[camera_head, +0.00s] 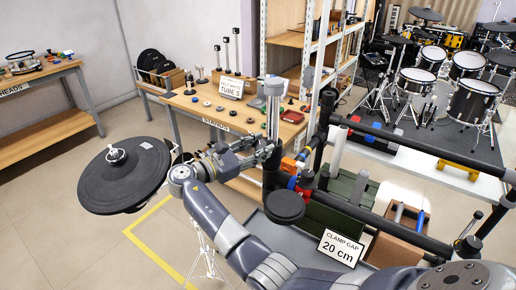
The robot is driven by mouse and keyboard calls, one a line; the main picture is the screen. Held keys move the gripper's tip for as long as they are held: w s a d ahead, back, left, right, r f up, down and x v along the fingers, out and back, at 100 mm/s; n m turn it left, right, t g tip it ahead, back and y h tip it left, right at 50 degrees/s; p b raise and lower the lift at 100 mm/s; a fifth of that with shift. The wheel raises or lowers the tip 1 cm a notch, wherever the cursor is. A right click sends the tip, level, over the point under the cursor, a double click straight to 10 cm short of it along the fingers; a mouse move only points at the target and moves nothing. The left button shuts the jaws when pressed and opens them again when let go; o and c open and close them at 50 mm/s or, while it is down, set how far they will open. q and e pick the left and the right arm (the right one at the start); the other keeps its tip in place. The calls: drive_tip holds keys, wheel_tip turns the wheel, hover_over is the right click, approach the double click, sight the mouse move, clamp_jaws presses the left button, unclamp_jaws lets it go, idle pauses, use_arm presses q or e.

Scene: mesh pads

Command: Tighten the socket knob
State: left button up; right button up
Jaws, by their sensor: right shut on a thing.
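My right gripper (268,150) reaches in from the left of the rack, at the end of my grey arm that bends back at the picture's middle left. Its fingers are shut at the upright post (273,115) that stands on the dark rack. The socket knob is too small, or too hidden by the fingers, to make out for certain; the gripper appears shut on a part there. Red, blue and orange clamp parts (297,178) sit just right of and below the gripper. My left gripper is not in view.
A black round pad (123,175) stands left of my arm, and a smaller black pad (285,205) lies below the gripper. Dark rack bars (400,150) run to the right. A sign (340,248) reads "CLAMP GAP 20 cm". A workbench (215,121) stands behind.

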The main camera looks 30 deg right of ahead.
drive_tip(key=o, duration=1.1)
drive_tip(key=shift+c, duration=0.2)
wheel_tip(320, 180, up, 10)
drive_tip(key=shift+r, duration=0.1)
